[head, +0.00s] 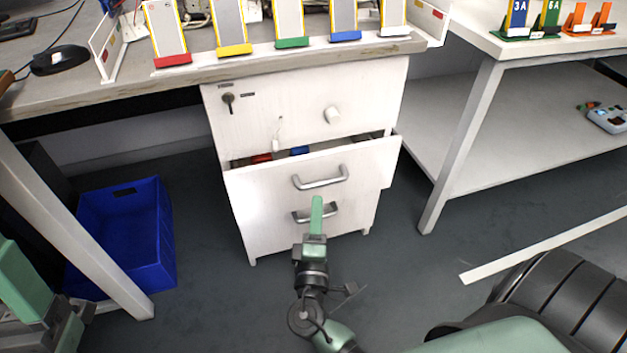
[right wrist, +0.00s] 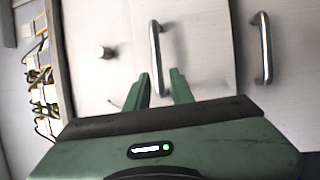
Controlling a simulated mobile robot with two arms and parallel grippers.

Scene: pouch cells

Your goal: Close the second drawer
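The white cabinet (head: 270,115) stands under the bench. Its second drawer (head: 265,190) is pulled partly out, with red and blue items showing in the gap behind its front. The drawer's metal handle (head: 320,180) also shows in the right wrist view (right wrist: 157,55). My right gripper (head: 316,205) is in front of the drawer, just below that handle in the head view. In the right wrist view its two green fingers (right wrist: 158,90) are apart and empty, pointing toward the handle. A green part of my left arm shows at the lower left; its fingers cannot be made out.
The top drawer has a key (head: 228,100) and a knob (head: 332,115) and is shut. A lower handle (head: 300,217) sits below the second drawer. A blue crate (head: 160,235) stands on the floor at left. A table leg (head: 460,150) stands to the right.

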